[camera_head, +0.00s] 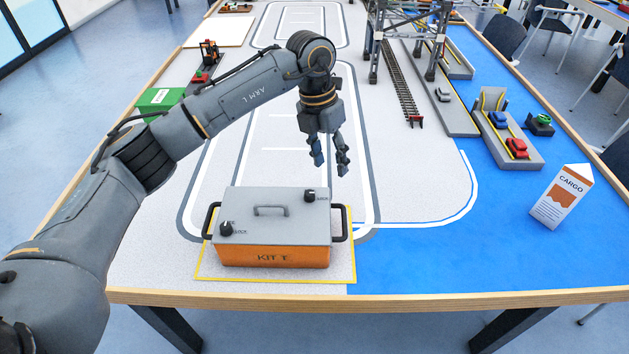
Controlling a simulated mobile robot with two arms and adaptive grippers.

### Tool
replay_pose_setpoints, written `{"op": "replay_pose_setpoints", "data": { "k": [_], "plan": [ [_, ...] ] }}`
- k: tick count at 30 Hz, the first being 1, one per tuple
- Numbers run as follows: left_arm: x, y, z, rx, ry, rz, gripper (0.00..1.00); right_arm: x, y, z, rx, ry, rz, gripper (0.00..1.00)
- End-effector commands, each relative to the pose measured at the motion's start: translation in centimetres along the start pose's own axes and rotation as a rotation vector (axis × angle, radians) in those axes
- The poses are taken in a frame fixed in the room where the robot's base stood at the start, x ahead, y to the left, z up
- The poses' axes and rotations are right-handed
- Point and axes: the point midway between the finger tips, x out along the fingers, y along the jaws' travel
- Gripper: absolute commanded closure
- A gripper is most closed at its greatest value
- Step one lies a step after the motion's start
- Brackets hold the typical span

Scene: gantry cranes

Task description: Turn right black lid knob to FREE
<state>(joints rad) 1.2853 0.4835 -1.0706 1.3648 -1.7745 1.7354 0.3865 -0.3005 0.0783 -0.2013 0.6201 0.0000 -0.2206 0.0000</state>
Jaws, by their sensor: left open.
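The kit box (270,257) is orange with a grey lid (262,226) and sits on a yellow-outlined patch at the table's near edge. The right black lid knob (310,195) is at the lid's far right corner, with small LOCK lettering beside it. A left black knob (226,229) is at the near left corner, also beside LOCK lettering. Which way each knob points is too small to tell. My left gripper (330,168) is open and empty, fingers down, above and beyond the right knob, apart from it. My right gripper is not in view.
The lid has a grey handle (271,209), and black handles (342,223) stick out at the box's sides. A white cargo carton (562,196) stands at right. A green box (160,101) is behind my left arm. A gantry crane (412,45) stands at the back.

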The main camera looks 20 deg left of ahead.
Motion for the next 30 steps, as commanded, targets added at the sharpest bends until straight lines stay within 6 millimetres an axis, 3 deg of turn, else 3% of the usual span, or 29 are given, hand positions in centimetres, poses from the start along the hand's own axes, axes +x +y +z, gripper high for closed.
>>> {"op": "replay_pose_setpoints", "data": {
  "k": [3,8,14,24,30],
  "plan": [
    [-2.2,3.2,-0.8,-0.046,0.046,0.127,0.52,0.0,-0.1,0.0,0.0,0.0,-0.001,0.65],
    [-2.5,4.5,-1.3,-0.067,0.07,0.173,0.52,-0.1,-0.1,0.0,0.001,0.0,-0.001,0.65],
    [0.5,4.9,-1.5,-0.066,0.072,0.169,0.52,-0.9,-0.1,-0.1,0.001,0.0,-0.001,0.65],
    [7.5,5.9,-2.0,-0.065,0.071,0.167,0.52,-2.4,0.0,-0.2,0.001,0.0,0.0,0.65],
    [9.9,6.3,-2.1,-0.064,0.068,0.167,0.52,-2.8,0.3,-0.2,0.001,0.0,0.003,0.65]
  ]
}}
